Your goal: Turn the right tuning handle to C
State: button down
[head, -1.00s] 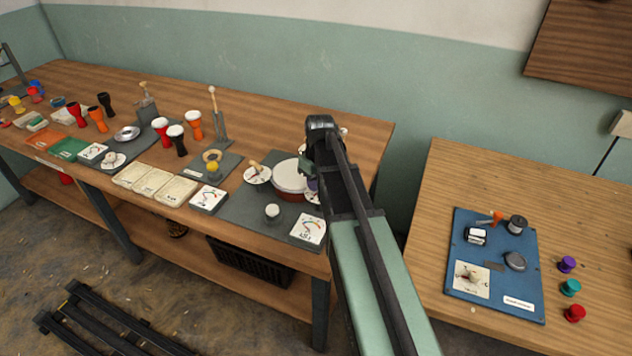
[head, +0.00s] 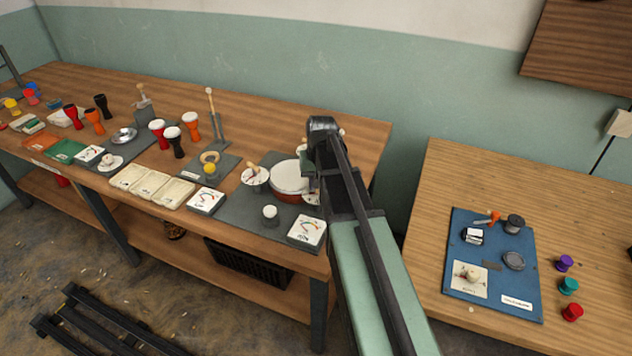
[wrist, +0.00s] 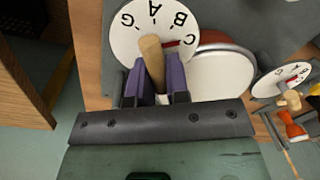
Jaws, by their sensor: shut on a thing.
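In the wrist view, a round white dial (wrist: 122,42) carries the letters G, A, B and C. A wooden handle (wrist: 151,52) rises from it between the purple fingers of my gripper (wrist: 158,76), which is shut on it. A short red mark (wrist: 172,43) on the dial points toward the C. In the head view, my arm hides the gripper and most of this dial; only a white edge (head: 311,198) shows. The left dial (head: 255,177) with its own handle stands beside the white-topped drum (head: 291,177); the drum also shows in the wrist view (wrist: 208,75).
A white meter box (head: 306,231) and a small white-topped knob (head: 269,213) stand on the grey mat at the bench front. Another meter (head: 206,200) and cream trays (head: 150,186) lie to the left. A second table with a blue board (head: 492,265) stands right.

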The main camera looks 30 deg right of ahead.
dwell(0.4)
jog(key=c, duration=1.1)
grip_release()
jog(key=r+p, duration=1)
jog(key=shift+s+d+r+p, duration=0.15)
jog(key=shift+d+r+p, duration=0.2)
jog(key=shift+r+p, duration=0.05)
jog(key=s+a+n, duration=0.1)
jog(key=s+a, duration=0.3)
jog(key=a, duration=0.2)
jog(key=s+a+n, duration=0.1)
jog(key=s+a, duration=0.4)
jog(key=a, duration=0.1)
jog(key=s+a+n, duration=0.2)
jog(key=s+a, duration=0.3)
jog(key=a, duration=0.1)
jog(key=shift+a+h, duration=0.25)
jog(key=shift+h, duration=0.15)
